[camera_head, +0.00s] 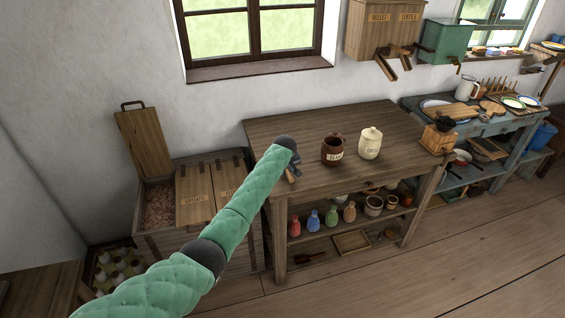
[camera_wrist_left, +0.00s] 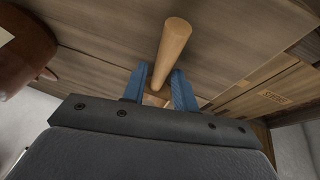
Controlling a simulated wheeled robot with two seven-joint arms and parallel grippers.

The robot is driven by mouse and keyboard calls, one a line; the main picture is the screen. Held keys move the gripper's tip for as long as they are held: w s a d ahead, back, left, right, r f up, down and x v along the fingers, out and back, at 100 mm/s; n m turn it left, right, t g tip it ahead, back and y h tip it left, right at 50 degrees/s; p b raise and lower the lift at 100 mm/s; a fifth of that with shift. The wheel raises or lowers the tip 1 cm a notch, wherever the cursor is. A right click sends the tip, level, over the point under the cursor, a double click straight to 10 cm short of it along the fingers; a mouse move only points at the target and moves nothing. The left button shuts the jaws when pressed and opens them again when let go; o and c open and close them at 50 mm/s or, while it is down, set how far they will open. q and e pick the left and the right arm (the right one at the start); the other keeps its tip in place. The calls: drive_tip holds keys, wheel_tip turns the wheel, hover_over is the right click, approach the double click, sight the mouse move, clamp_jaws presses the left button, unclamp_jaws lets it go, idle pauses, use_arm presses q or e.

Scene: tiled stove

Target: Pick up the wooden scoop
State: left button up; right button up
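The wooden scoop (camera_head: 291,175) is at the left part of the dark wooden table, mostly hidden by my left gripper in the head view. In the left wrist view its round, light-wood handle (camera_wrist_left: 172,45) stands out toward the camera, between my blue fingers. My left gripper (camera_head: 292,170) is low over the table, around the handle. Its fingers (camera_wrist_left: 160,82) are apart, with a narrow gap visible on the left of the handle; the right finger looks very close to it. The scoop's bowl is hidden. My right gripper is not in view.
A brown jar (camera_head: 333,151) and a cream lidded jar (camera_head: 370,143) stand on the table (camera_head: 300,125) to the right of my gripper. A wooden grinder (camera_head: 437,138) is at the right end. A chest with an open lid (camera_head: 145,140) stands at the left.

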use_arm(q)
drive_tip(key=shift+w+f, duration=0.2)
drive_tip(key=shift+f, duration=0.2)
drive_tip(key=shift+s+r, duration=0.1)
clamp_jaws()
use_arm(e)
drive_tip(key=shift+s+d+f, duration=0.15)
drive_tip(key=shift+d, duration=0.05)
use_arm(q)
drive_tip(key=shift+r, duration=0.15)
drive_tip(key=r+b, duration=0.1)
drive_tip(key=r, duration=0.1)
drive_tip(key=d+r+b, duration=0.1)
drive_tip(key=r, duration=0.1)
drive_tip(key=shift+b, duration=0.4)
drive_tip(key=d+r+b, duration=0.4)
drive_tip(key=d+r, duration=0.2)
drive_tip(key=d, duration=0.4)
drive_tip(key=shift+w+d+r, duration=0.3)
drive_tip(key=shift+w+r, duration=0.05)
drive_tip(key=shift+w, duration=0.05)
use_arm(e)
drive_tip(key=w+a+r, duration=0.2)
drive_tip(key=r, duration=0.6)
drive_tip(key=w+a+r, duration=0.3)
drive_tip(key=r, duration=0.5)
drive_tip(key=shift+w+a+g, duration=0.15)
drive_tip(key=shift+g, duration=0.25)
